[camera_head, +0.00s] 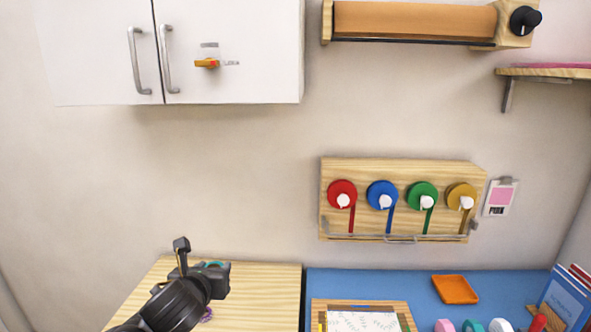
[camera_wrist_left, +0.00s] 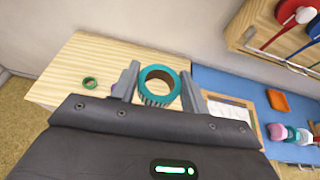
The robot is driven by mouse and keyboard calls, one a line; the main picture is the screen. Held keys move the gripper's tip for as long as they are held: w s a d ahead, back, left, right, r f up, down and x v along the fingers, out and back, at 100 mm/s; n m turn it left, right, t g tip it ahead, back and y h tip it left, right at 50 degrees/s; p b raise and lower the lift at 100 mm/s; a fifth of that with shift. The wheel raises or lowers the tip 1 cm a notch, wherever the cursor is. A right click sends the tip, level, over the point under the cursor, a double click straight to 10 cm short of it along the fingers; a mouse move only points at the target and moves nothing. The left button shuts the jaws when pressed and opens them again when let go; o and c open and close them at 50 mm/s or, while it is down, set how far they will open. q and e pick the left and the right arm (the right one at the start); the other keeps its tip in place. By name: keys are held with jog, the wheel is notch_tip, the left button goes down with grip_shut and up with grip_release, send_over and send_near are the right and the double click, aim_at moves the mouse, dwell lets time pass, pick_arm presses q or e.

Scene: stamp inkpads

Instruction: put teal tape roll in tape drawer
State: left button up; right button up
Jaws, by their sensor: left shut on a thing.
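The teal tape roll (camera_wrist_left: 148,76) is a ring with a brown core, held between the two fingers of my left gripper (camera_wrist_left: 160,90) in the left wrist view. In the head view my left gripper (camera_head: 203,266) is above the light wooden surface at lower left, and only a thin teal edge of the roll (camera_head: 216,264) shows behind it. The left gripper is shut on the roll. My right gripper is not in view. I cannot make out an open tape drawer in either view.
A small green roll (camera_wrist_left: 90,83) lies on the wooden surface (camera_head: 265,290). The blue desk (camera_head: 415,285) to the right carries an orange tray (camera_head: 455,289) and a wooden-framed paper (camera_head: 362,320). A ribbon rack (camera_head: 400,170) hangs on the wall. A white cabinet (camera_head: 240,35) is at upper left.

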pick_arm(q)
jog(key=s+a+r+b, duration=0.1)
jog(key=s+a+r, duration=0.2)
jog(key=r, duration=0.1)
jog(key=shift+s+a, duration=0.3)
jog(key=shift+s, duration=0.1)
jog(key=shift+d, duration=0.1)
